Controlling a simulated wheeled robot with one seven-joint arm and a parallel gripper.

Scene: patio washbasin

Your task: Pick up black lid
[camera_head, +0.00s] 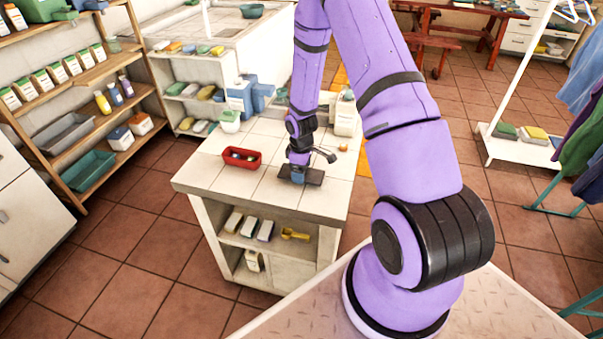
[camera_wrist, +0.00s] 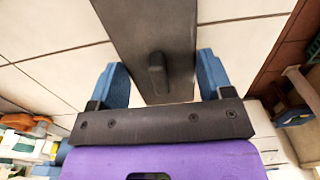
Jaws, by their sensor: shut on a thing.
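The black lid (camera_wrist: 150,25) is a flat dark rectangular plate with a small raised handle (camera_wrist: 157,75). In the head view the lid (camera_head: 314,179) is at the front right part of the white tiled counter. My gripper (camera_wrist: 160,64) is over the lid with its blue fingers at the two sides, shut on it. In the head view my gripper (camera_head: 298,173) points down and hides part of the lid. I cannot tell whether the lid touches the tiles or is slightly above them.
A red tray (camera_head: 241,165) with small items stands left on the tiled counter (camera_head: 265,190). A dark long-handled tool (camera_head: 325,156), an orange round thing (camera_head: 343,148) and a white container (camera_head: 346,118) are near my gripper. Bare tiles lie between tray and lid.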

